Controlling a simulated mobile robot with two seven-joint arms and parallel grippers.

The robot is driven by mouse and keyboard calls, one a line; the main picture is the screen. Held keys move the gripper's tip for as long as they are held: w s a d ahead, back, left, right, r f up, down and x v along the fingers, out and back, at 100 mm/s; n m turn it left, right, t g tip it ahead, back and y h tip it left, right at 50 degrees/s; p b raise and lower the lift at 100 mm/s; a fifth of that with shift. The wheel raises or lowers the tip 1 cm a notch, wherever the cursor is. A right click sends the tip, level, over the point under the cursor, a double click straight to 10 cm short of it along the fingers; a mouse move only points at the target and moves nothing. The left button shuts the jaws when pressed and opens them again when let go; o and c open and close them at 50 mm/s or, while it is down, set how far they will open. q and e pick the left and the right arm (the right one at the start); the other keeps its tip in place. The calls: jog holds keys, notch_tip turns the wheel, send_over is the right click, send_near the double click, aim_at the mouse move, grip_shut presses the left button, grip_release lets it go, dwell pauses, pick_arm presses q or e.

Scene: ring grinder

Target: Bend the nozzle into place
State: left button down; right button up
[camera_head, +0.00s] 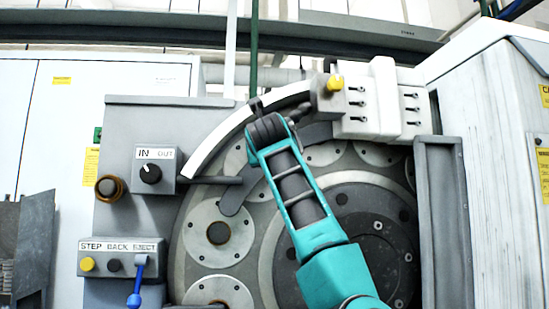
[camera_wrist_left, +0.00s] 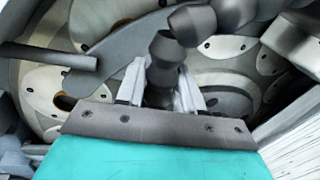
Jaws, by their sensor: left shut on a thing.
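The nozzle (camera_wrist_left: 193,24) is a dark, jointed hose of rounded segments in the left wrist view. In the head view a small part of the nozzle (camera_head: 294,114) shows beside my gripper, near the white block with the yellow knob. My left gripper (camera_wrist_left: 160,82) has its two pale fingers on either side of a lower dark nozzle segment and is shut on it. In the head view my left gripper (camera_head: 258,106) is at the top of the teal arm, in front of the grinder's upper edge, and hides most of the nozzle. My right gripper is in neither view.
The ring grinder's round table (camera_head: 190,262) carries several light discs. A curved white guard (camera_head: 222,142) runs along its upper edge. A grey horizontal bar (camera_head: 208,180) lies left of my gripper. A yellow knob (camera_head: 335,83) and the white block (camera_head: 372,108) are close on the right.

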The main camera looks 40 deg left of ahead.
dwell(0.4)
pick_arm(q)
jog(key=shift+s+a+f+m+b, duration=0.1)
jog(key=shift+s+a+m+b, duration=0.2)
jog(key=shift+m+b, duration=0.5)
jog(key=shift+s+a+r+m+g+b, duration=0.15)
jog(key=shift+s+a+m+g+b, duration=0.15)
jog(key=shift+m, duration=0.65)
jog(key=shift+s+a+r+m+g+b, duration=0.15)
jog(key=shift+s+m, duration=0.2)
jog(key=shift+m, duration=0.55)
jog(key=shift+s+a+r+m+g+b, duration=0.1)
jog(key=shift+s+a+m+g+b, duration=0.2)
jog(key=shift+m, duration=0.65)
jog(key=c, duration=0.8)
grip_release()
jog(key=shift+s+d, duration=0.1)
jog(key=shift+d, duration=0.05)
